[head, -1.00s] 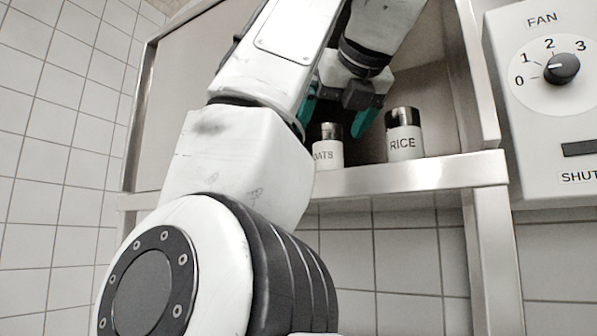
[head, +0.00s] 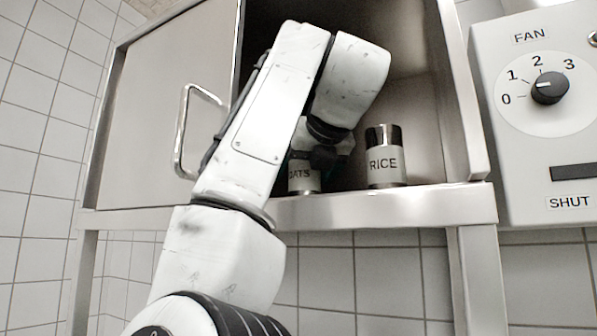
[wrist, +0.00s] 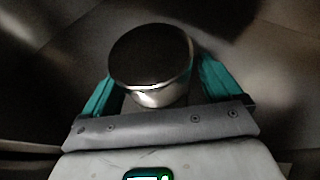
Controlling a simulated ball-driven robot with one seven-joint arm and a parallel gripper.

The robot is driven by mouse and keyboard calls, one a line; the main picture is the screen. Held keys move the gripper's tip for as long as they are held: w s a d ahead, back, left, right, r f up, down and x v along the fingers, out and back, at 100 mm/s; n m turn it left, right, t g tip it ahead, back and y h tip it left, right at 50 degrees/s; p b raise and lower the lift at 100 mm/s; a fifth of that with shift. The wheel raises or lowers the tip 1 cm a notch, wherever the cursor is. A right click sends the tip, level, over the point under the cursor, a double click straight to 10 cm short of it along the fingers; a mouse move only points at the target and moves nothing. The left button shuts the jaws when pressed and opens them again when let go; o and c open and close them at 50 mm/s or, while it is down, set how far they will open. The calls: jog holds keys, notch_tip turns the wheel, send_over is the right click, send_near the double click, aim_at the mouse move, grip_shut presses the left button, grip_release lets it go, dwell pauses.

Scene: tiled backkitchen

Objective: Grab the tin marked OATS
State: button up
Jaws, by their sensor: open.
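The OATS tin (head: 303,180) stands upright on the cupboard floor in the head view, partly covered by my arm, with the end of its label showing. In the wrist view a round tin with a dark, shiny lid (wrist: 150,58) sits between the two teal fingers of my gripper (wrist: 157,85). The gripper is open, one finger on each side of the tin; whether either touches it I cannot tell.
The RICE tin (head: 385,160) stands just right of the OATS tin. The metal cupboard has an open right part and a panel with a handle (head: 190,132) at left. A fan control box (head: 545,120) is at the right, and tiled wall lies below.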

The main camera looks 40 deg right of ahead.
jog(key=c, duration=1.2)
jog(key=shift+c, duration=0.5)
jog(key=shift+s+r, duration=0.1)
jog(key=shift+r, duration=0.1)
